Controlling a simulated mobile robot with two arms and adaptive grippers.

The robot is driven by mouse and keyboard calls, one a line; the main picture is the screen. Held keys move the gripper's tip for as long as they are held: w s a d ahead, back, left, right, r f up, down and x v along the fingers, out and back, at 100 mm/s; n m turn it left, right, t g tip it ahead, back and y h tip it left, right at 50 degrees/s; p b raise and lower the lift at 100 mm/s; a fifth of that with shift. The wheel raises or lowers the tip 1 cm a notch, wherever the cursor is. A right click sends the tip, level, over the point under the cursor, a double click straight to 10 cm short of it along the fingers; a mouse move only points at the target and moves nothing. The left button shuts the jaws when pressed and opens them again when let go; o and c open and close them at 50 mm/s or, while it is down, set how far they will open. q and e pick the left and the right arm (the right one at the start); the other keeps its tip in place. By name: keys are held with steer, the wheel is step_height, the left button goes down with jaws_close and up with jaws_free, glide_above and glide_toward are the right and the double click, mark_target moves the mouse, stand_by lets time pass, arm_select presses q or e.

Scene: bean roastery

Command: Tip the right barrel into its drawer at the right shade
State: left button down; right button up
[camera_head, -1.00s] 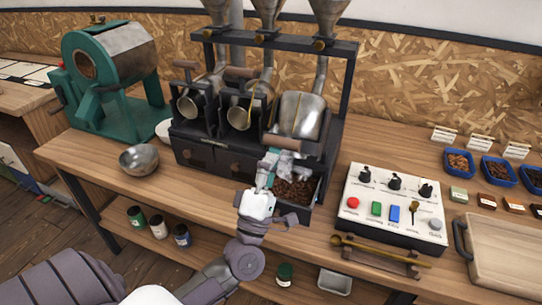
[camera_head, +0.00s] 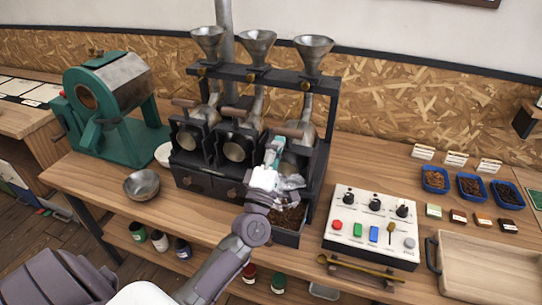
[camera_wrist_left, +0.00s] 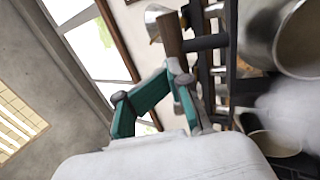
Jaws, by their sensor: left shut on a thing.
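The roaster stand has three metal barrels with wooden handles under funnels. My left gripper (camera_head: 275,148) is shut on this handle, which also shows in the left wrist view (camera_wrist_left: 171,35). The right drawer (camera_head: 286,238) below is pulled out and holds dark brown beans (camera_head: 290,217). The left barrel (camera_head: 186,141) and middle barrel (camera_head: 236,150) have their mouths facing forward. The right gripper is not in view.
A white control box (camera_head: 372,225) stands right of the stand, with a brass scoop (camera_head: 350,266) in front. Blue sample trays (camera_head: 470,188) and a wooden tray (camera_head: 490,262) lie further right. A metal bowl (camera_head: 141,184) and a green roaster (camera_head: 115,115) are left.

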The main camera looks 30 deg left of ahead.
mark_target(282, 135)
arm_select(q)
steer(key=w, duration=0.3)
steer(key=w+a+r, duration=0.1)
steer(key=w, duration=0.1)
steer(key=shift+a+b, duration=0.1)
steer(key=shift+b, duration=0.3)
steer(key=shift+w+r, duration=0.2)
steer(key=shift+a+r, duration=0.1)
steer(key=shift+r, duration=0.05)
steer(key=shift+w, duration=0.25)
steer(key=shift+f, duration=0.2)
